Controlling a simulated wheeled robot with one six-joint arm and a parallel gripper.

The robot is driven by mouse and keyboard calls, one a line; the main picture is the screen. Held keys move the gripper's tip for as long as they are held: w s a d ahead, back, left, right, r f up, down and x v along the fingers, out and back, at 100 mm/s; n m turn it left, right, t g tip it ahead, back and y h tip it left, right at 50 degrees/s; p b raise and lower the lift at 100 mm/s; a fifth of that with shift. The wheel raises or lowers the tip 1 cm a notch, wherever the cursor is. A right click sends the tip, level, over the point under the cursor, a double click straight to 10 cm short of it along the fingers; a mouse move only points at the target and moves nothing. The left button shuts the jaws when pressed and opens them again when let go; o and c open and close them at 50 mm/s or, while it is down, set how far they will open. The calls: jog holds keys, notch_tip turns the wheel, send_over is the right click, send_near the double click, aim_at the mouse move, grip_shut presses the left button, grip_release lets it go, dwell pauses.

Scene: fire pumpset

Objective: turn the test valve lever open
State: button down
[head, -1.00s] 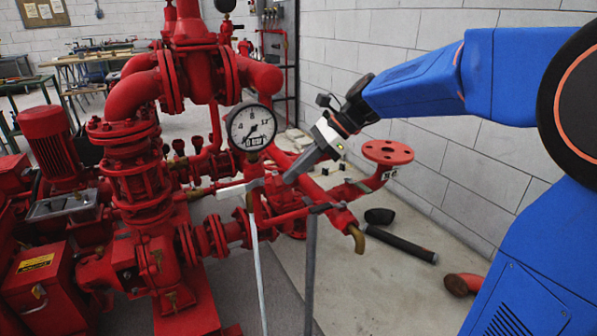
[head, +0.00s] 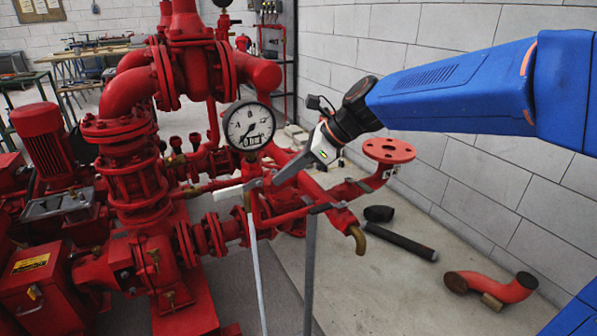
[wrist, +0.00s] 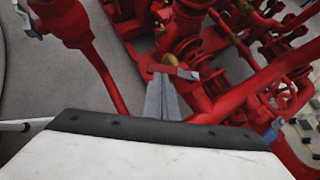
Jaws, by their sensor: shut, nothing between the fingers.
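A pale, flat lever-like handle (head: 236,190) lies roughly level below the round pressure gauge (head: 249,126), on the red pipework. I cannot tell for sure that it is the test valve lever. My gripper (head: 276,183) is shut and empty, pointing down and left, its tips close to the handle's right end. Contact cannot be told. In the wrist view my gripper's fingers (wrist: 163,100) are together, just short of a flat red bar with a silver end (wrist: 187,75). A brass fitting (wrist: 170,61) shows behind that bar.
Grey upright posts (head: 310,270) stand in front of the pipework. A red flanged outlet (head: 388,152) is right of my gripper. A black tube (head: 400,242) and a red bent pipe (head: 490,287) lie on the floor. The block wall is close on the right.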

aim_at(265, 182)
jog(key=a+m+t, duration=0.1)
jog(key=a+m+t+h, duration=0.1)
jog(key=m, duration=0.1)
jog(key=shift+s+a+m+t, duration=0.2)
jog(key=shift+s+m+t, duration=0.1)
jog(key=shift+w+a, duration=0.15)
jog(key=shift+a, duration=0.95)
jog(key=shift+w+a, duration=0.2)
jog(key=shift+a, duration=0.3)
jog(key=shift+w+a, duration=0.2)
jog(key=shift+a, duration=0.25)
jog(key=shift+w+a, duration=0.1)
